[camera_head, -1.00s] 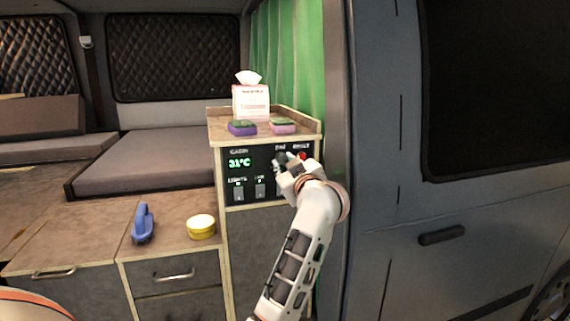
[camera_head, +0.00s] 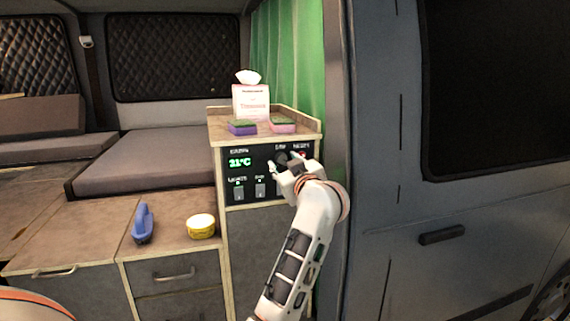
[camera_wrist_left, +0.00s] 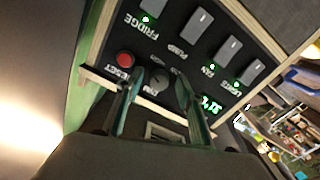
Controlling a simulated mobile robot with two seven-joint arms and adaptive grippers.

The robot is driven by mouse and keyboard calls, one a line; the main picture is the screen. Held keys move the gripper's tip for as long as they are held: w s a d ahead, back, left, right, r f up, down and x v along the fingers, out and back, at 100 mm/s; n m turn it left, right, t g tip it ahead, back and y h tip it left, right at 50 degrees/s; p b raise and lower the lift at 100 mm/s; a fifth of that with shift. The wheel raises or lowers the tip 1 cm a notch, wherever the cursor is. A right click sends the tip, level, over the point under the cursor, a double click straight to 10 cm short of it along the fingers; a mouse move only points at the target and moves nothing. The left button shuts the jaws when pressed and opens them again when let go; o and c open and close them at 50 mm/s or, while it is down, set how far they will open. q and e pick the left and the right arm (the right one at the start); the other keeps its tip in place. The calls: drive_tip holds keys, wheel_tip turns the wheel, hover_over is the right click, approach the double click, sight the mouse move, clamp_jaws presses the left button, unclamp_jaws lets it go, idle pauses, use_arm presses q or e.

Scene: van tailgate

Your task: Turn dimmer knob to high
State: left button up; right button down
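The dimmer knob is a dark round knob (camera_wrist_left: 158,79) labelled DIM on the black control panel (camera_head: 236,173). In the head view the knob (camera_head: 281,158) shows just behind my left gripper (camera_head: 285,164). In the left wrist view the two fingers of my left gripper (camera_wrist_left: 159,84) stand apart, one on each side of the knob. Gaps seem to remain between fingers and knob; I cannot tell whether either finger touches it. The knob's pointer is too small to read. My right gripper is not in view.
A red reset button (camera_wrist_left: 124,59) sits close beside one finger. Rocker switches (camera_wrist_left: 196,24) and a green temperature display (camera_head: 240,162) share the panel. Sponges (camera_head: 242,127) and a tissue box (camera_head: 251,101) stand on the cabinet top. The van door (camera_head: 450,230) is at right.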

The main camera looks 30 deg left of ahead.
use_arm(q)
drive_tip(key=shift+d, duration=0.1)
drive_tip(key=v, duration=0.7)
drive_tip(key=shift+s, duration=0.15)
idle(0.4)
